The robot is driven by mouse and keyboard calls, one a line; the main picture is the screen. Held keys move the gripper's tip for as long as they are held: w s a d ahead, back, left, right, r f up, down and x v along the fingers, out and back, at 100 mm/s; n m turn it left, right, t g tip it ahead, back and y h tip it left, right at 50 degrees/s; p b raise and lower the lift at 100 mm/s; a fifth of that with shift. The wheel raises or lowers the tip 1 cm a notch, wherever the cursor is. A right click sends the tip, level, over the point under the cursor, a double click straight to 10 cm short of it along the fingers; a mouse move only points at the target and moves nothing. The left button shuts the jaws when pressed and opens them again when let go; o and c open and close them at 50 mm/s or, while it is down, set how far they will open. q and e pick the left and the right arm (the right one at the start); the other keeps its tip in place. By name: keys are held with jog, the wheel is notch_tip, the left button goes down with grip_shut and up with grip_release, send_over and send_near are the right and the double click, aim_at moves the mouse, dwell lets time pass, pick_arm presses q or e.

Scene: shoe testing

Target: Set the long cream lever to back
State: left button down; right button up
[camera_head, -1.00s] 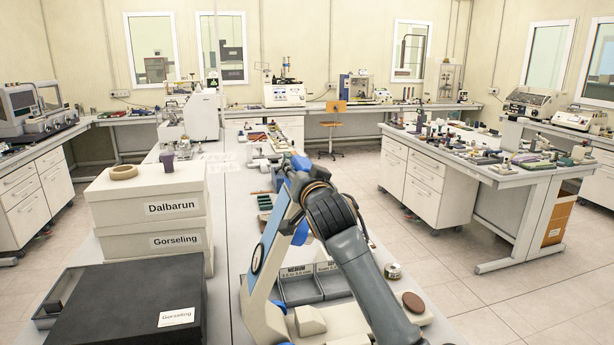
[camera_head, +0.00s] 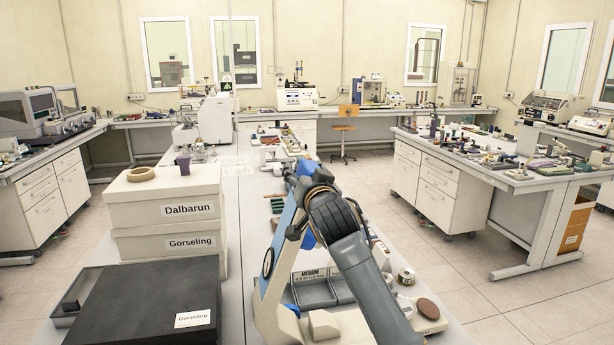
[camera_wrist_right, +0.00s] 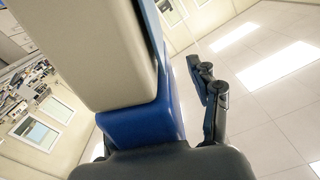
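A tall cream and blue part (camera_head: 284,255) rises from a cream base (camera_head: 318,327) at the bench's front, left of my right arm. It seems to belong to the lever machine, but my arm hides much of it and I cannot single out the lever's end. My right gripper (camera_head: 294,172) is by its top, mostly hidden by my wrist. In the right wrist view a long cream and blue piece (camera_wrist_right: 105,55) fills the middle, very close. One dark finger stands to its right with a gap; the other finger is hidden. My left gripper is out of view.
Stacked boxes marked Dalbarun (camera_head: 165,205) and Gorseling (camera_head: 165,243), and a black box (camera_head: 130,305), stand at left. Grey bins (camera_head: 312,292) lie behind the machine. A small tin (camera_head: 406,277) and brown disc (camera_head: 428,308) are right of my arm.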

jog(key=shift+a, duration=0.1)
jog(key=shift+s+f, duration=0.1)
jog(key=shift+s, duration=0.45)
jog(key=v, duration=1.1)
jog(key=shift+d, duration=0.25)
jog(key=shift+w, duration=0.1)
